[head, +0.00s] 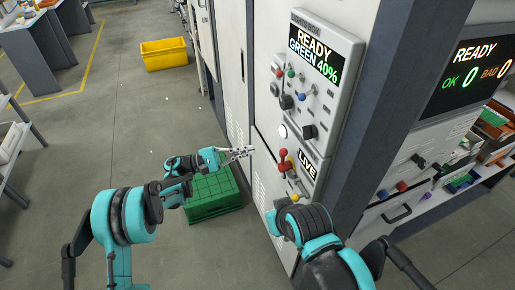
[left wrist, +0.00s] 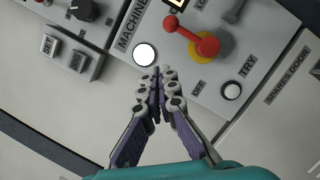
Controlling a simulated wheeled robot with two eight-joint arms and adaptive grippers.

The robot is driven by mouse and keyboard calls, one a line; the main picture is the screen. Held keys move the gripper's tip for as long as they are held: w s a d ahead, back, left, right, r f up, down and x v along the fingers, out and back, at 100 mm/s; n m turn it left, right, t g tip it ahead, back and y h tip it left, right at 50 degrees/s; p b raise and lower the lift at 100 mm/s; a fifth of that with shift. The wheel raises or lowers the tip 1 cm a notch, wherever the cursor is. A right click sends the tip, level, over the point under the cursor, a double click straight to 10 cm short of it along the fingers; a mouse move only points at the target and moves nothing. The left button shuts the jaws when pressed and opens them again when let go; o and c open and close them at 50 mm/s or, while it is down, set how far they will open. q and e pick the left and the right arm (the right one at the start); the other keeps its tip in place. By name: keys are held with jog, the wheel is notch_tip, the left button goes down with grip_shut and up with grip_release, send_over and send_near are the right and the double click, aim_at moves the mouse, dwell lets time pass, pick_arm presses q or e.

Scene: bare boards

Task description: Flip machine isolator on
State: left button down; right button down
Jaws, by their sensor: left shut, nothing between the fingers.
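The machine isolator, a red ball-ended handle (head: 284,166) on a yellow base, sits on the cabinet's lower panel beside a LIVE display (head: 308,165). In the left wrist view the red handle (left wrist: 205,45) points to the upper left of the picture, and the words OFF and TRY show below and right of it. My left gripper (head: 249,151) is shut and empty, left of the handle and apart from it in the head view. In the left wrist view its fingertips (left wrist: 160,72) lie below-left of the handle, near a lit white button (left wrist: 145,54). My right gripper is hidden.
An upper panel with a READY display (head: 314,52) carries several small levers and a black knob (head: 308,132). A green crate (head: 212,195) stands on the floor below my left gripper. A yellow bin (head: 165,54) stands farther back. The floor at left is open.

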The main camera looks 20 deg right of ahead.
pick_arm(q)
jog(key=v, duration=0.3)
jog(key=p+v, duration=0.1)
jog(key=v, duration=0.1)
jog(key=shift+a+r, duration=0.2)
jog(key=shift+a, duration=0.1)
jog(key=shift+w+a, duration=0.1)
